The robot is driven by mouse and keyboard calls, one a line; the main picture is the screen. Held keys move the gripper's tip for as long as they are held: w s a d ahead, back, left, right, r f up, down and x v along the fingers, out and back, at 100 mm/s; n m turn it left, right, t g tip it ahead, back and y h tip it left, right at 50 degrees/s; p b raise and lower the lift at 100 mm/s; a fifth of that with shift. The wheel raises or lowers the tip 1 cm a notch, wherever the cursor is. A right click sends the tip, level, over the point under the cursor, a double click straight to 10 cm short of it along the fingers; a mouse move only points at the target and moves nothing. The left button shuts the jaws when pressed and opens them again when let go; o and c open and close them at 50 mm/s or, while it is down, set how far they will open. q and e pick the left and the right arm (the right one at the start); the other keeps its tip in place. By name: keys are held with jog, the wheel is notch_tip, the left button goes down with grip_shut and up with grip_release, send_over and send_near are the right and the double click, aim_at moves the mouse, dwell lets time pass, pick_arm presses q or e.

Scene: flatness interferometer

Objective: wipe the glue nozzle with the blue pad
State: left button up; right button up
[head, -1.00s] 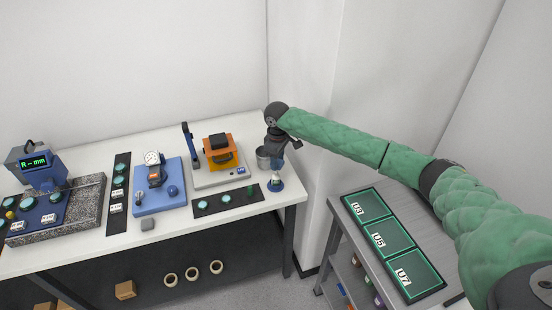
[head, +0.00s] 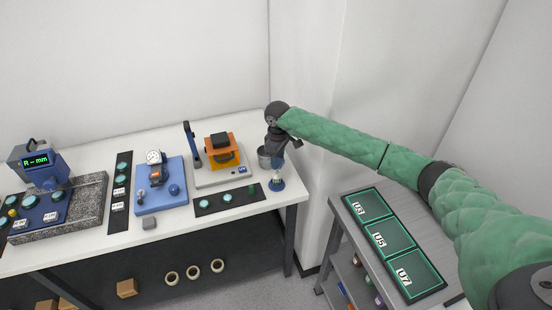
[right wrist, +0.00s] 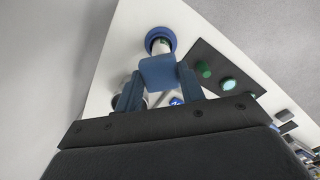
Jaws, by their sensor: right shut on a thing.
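My right gripper (head: 277,158) is at the right end of the white bench, pointing down. It is shut on the blue pad (right wrist: 158,73), which shows between its two fingers in the right wrist view. The glue bottle stands upright in a round blue base (head: 277,185), right below the gripper in the head view. In the right wrist view the white bottle (right wrist: 160,46) in its blue base shows just beyond the pad. The pad hides the nozzle tip, so I cannot tell whether they touch. My left gripper is out of view.
A metal cup (head: 264,153) stands close behind the gripper. An orange device (head: 221,152) on a pale base and a black strip (head: 212,203) with teal discs lie to the left. A grey side table (head: 418,215) with green-framed trays stands at the right.

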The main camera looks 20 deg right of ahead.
jog(key=shift+s+d, duration=0.15)
jog(key=shift+w+a, duration=0.4)
jog(key=shift+a, duration=0.15)
jog(key=shift+r, duration=0.1)
dwell(0.4)
jog(key=shift+r, duration=2.45)
